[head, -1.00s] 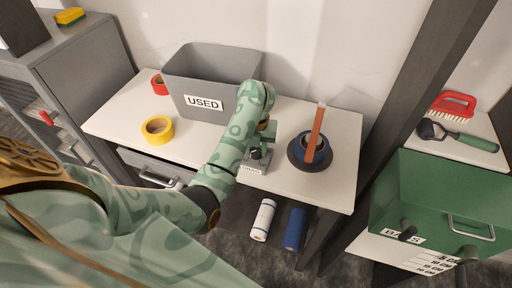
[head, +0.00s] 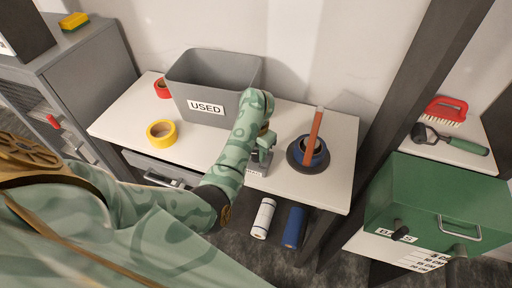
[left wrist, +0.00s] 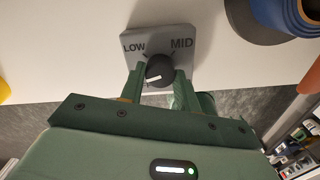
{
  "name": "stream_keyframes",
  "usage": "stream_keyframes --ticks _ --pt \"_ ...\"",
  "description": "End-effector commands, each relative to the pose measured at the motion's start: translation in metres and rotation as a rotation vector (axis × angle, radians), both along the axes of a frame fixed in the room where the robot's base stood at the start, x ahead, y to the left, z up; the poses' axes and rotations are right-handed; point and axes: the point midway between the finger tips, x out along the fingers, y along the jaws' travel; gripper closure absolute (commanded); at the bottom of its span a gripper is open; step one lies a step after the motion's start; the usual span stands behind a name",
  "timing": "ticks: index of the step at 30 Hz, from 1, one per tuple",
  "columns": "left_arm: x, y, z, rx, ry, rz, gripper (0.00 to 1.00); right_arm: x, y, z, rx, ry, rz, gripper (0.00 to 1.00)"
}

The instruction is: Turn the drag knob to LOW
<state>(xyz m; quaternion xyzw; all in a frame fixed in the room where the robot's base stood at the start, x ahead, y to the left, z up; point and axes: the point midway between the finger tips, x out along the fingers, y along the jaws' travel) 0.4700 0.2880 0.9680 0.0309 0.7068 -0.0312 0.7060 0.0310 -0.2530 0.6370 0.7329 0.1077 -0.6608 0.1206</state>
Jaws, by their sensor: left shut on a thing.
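The drag knob (left wrist: 159,68) is a round black knob with a white pointer mark, on a grey plate (left wrist: 168,39) at the bench's front edge. The plate reads LOW on the left and MID on the right in the left wrist view. The white mark lies nearly level, near the lower side of the knob; I cannot tell which label it points at. My left gripper (left wrist: 158,84) is shut on the knob, one green finger on each side. In the head view, my left gripper (head: 263,148) and forearm hide most of the knob and plate. My right gripper is not in view.
A green drawer cabinet (head: 440,197) is at the right.

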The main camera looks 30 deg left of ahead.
Motion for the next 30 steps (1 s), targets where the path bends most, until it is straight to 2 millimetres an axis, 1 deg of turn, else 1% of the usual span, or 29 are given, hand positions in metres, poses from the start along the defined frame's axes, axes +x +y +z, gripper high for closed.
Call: stream_keyframes --ticks 1,15,24,30 --pt "0.0 -0.001 0.004 -0.002 -0.001 -0.044 0.91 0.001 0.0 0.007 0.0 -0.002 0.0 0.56" --pt "0.001 0.0 0.004 -0.002 -0.002 -0.49 0.91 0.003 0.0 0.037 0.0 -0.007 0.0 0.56" --pt "0.001 0.0 0.003 -0.001 -0.003 -0.76 0.91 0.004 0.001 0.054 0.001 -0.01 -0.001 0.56" --pt "0.002 0.001 0.003 -0.001 -0.002 -0.9 0.91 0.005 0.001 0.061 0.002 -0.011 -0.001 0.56"
